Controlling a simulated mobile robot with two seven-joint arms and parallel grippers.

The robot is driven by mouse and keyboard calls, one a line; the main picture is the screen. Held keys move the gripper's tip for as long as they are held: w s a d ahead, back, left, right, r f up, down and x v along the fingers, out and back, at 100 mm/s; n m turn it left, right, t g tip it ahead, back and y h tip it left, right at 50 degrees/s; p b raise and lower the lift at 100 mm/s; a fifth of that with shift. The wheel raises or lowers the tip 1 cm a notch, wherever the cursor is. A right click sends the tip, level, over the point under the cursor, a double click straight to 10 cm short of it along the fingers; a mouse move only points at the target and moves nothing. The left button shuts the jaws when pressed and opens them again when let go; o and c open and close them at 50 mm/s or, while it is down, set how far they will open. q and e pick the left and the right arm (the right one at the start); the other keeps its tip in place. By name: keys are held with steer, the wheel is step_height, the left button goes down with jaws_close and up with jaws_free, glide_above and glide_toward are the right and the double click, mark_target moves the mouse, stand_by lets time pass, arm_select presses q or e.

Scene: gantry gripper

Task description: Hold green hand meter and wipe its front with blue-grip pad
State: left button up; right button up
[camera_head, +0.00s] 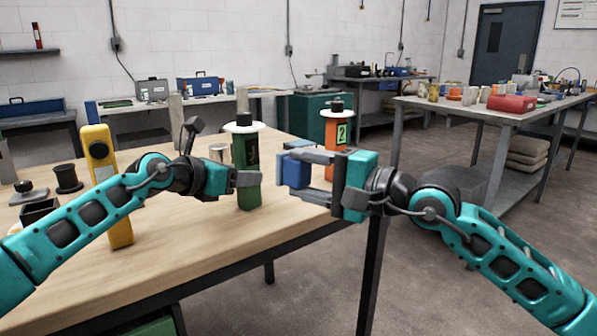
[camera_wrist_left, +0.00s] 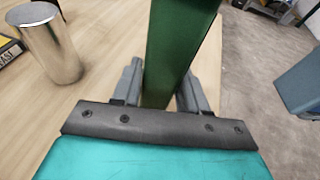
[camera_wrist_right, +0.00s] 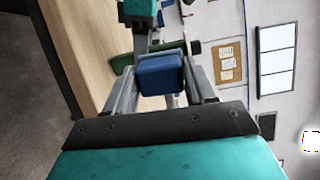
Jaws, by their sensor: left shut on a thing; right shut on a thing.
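The green hand meter (camera_head: 247,165) is upright near the table's right edge, with a dark knob and a white disc at its top. My left gripper (camera_head: 246,179) is shut on its body; the left wrist view shows the green body (camera_wrist_left: 178,45) between the fingers. Whether its base touches the table is unclear. My right gripper (camera_head: 312,172) is shut on the blue-grip pad (camera_head: 296,170), right of the meter with a small gap in the head view. The blue grip (camera_wrist_right: 160,75) also shows between the fingers in the right wrist view. The pad's wiping face is mostly hidden.
A yellow meter (camera_head: 108,170) stands at the left, partly behind my left arm. An orange meter (camera_head: 336,130) marked 2 stands behind my right gripper. A metal cylinder (camera_wrist_left: 46,42) is left of the green meter. Black items (camera_head: 67,180) stand at the far left.

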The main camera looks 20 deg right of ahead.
stand_by(0.3)
arm_select(q)
steer(key=o, duration=1)
steer(key=shift+a, duration=0.1)
